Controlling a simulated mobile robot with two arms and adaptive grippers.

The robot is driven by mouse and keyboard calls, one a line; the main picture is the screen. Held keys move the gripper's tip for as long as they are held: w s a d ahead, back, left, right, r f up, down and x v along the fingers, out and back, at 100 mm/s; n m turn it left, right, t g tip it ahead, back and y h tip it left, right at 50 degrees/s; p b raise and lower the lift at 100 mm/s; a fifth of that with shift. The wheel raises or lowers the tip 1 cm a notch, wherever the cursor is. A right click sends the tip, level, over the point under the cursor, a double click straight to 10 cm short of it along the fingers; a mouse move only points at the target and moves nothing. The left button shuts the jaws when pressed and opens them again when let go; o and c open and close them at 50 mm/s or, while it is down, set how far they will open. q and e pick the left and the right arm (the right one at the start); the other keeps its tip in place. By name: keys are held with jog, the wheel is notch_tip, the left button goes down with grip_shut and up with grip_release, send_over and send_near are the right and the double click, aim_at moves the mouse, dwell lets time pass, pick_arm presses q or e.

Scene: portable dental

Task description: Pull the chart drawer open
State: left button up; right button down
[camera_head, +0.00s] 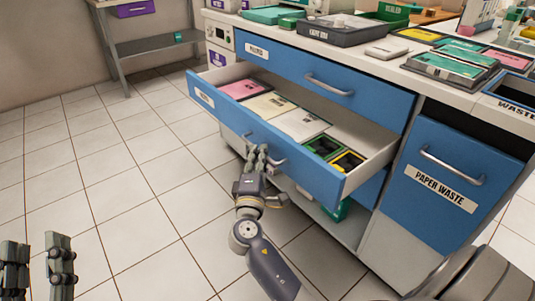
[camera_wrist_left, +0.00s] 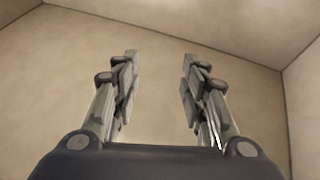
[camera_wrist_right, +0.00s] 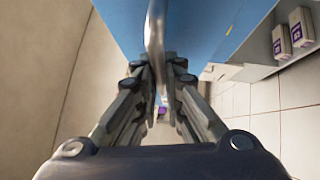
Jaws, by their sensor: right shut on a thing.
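The chart drawer (camera_head: 300,150) is a blue-fronted drawer pulled well out of the cabinet, its inside showing. It holds pink, cream and white folders at the left and middle and dark-framed green and yellow items at the right. My right gripper (camera_head: 261,152) is at the drawer's front, shut on its metal handle (camera_head: 277,160). In the right wrist view the handle (camera_wrist_right: 155,40) runs between the fingertips (camera_wrist_right: 158,72). My left gripper (camera_head: 38,262) is at the lower left, away from the cabinet. In the left wrist view its fingers (camera_wrist_left: 158,75) are apart and empty.
Above is a closed blue drawer (camera_head: 290,72) with its own handle. A paper waste front (camera_head: 445,180) is at the right. The countertop (camera_head: 385,70) carries trays and folders. A grey side shelf (camera_head: 150,45) stands at the back left. The tiled floor (camera_head: 110,190) at left is clear.

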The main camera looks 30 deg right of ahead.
pick_arm(q)
jog(key=s+r+t+h+b, duration=0.1)
jog(key=s+r+t, duration=0.2)
jog(key=r, duration=0.2)
jog(key=shift+s+a+t, duration=0.3)
jog(key=shift+s+a, duration=0.05)
pick_arm(e)
jog(key=shift+s+a, duration=0.15)
jog(key=shift+a, duration=1.35)
jog(key=shift+s+a, duration=0.1)
jog(key=shift+a, duration=1.35)
jog(key=c, duration=1.7)
grip_release()
jog(key=v, duration=1.2)
